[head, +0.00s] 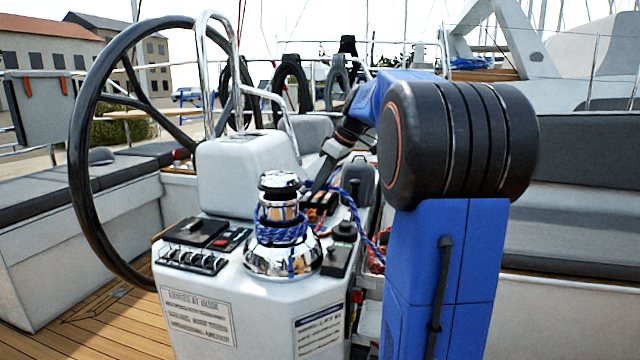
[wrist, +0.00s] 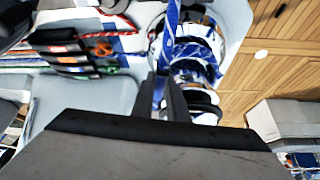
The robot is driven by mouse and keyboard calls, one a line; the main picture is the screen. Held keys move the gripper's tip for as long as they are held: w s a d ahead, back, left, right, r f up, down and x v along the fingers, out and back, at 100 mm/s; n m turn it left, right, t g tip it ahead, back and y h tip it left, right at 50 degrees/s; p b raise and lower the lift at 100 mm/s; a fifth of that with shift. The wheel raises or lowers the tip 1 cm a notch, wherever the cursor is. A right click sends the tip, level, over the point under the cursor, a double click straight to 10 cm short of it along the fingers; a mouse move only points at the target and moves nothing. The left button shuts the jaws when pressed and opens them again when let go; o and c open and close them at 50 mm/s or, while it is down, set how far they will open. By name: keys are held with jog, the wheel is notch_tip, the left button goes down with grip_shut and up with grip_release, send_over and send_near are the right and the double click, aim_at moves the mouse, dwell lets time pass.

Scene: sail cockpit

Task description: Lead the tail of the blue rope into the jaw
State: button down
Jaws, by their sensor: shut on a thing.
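The chrome winch (head: 278,262) stands on the white console, with several turns of blue rope (head: 283,233) around its drum. The jaw (head: 279,186) is at the winch's top; its slot is too small to make out. My gripper (head: 314,190) is just right of the winch top in the head view. In the wrist view my gripper (wrist: 172,108) is shut, with the blue rope (wrist: 171,32) running up from the fingertips in front of the winch (wrist: 205,48). The fingers hide the held part of the rope.
A black steering wheel (head: 84,150) stands left of the winch. A white pod (head: 240,172) with steel rails is close behind it. Switches (head: 192,260) sit left on the console, and clutches (wrist: 70,50) and other ropes lie beside the winch.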

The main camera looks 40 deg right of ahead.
jog(key=shift+s, duration=0.1)
jog(key=shift+s+a+m+h, duration=0.35)
jog(key=shift+s+m, duration=0.2)
jog(key=shift+m, duration=0.15)
jog(key=shift+s+a+m+h, duration=0.3)
jog(key=shift+s+m, duration=0.25)
jog(key=shift+m, duration=0.15)
jog(key=shift+s+a+m+t+h, duration=0.3)
jog(key=shift+s+a+m+h, duration=0.35)
jog(key=shift+s+a+m, duration=0.5)
jog(key=shift+w+d, duration=0.2)
jog(key=shift+s+a+m+h, duration=0.4)
jog(key=shift+a+m, duration=0.15)
jog(key=shift+m, duration=0.2)
jog(key=shift+s+a+m+h, duration=0.35)
jog(key=shift+a+m, duration=0.2)
jog(key=shift+m, duration=0.15)
